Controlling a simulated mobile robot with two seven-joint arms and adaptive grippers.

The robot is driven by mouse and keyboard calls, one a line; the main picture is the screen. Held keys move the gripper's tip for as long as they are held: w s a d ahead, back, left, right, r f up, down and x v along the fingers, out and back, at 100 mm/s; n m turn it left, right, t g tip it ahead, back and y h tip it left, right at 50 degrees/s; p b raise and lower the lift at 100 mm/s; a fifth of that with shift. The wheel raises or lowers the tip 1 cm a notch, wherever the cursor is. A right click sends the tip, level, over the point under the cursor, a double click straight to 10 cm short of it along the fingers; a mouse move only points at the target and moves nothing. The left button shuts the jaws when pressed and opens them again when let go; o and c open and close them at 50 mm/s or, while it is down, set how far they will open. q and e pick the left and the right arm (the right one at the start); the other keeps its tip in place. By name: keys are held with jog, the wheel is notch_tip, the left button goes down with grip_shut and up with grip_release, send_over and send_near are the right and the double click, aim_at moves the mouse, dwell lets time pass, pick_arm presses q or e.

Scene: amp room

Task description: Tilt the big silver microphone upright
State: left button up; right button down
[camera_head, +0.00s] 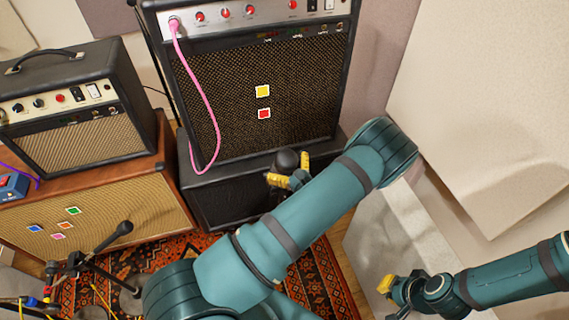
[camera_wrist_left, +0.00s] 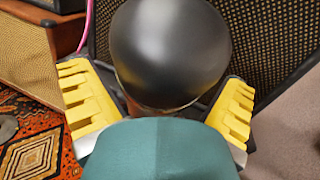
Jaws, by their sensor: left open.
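A dark, smooth, rounded head (camera_head: 287,160), which looks like the big microphone's end, shows in front of the large amp in the head view. It fills the upper middle of the left wrist view (camera_wrist_left: 170,48). It looks dark grey rather than silver, and the rest of it is hidden by my arm and gripper. My left gripper (camera_head: 289,177) is open, with its yellow fingers (camera_wrist_left: 160,108) on either side of the head's lower part. I cannot tell whether they touch it. My right gripper (camera_head: 387,287) is low at the right, apart from the microphone; its opening is unclear.
A large amp (camera_head: 250,135) stands on a black cabinet (camera_head: 225,195) behind my left gripper, with a pink cable (camera_head: 211,100) hanging down its front. A smaller amp (camera_head: 70,140) sits at left on a tan cabinet (camera_head: 130,220). A black microphone on a stand (camera_head: 122,229) is at lower left.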

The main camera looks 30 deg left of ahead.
aim_at(281, 151)
pick_arm(q)
jog(key=shift+w+a, duration=0.15)
jog(key=shift+a, duration=0.15)
jog(key=c, duration=1.3)
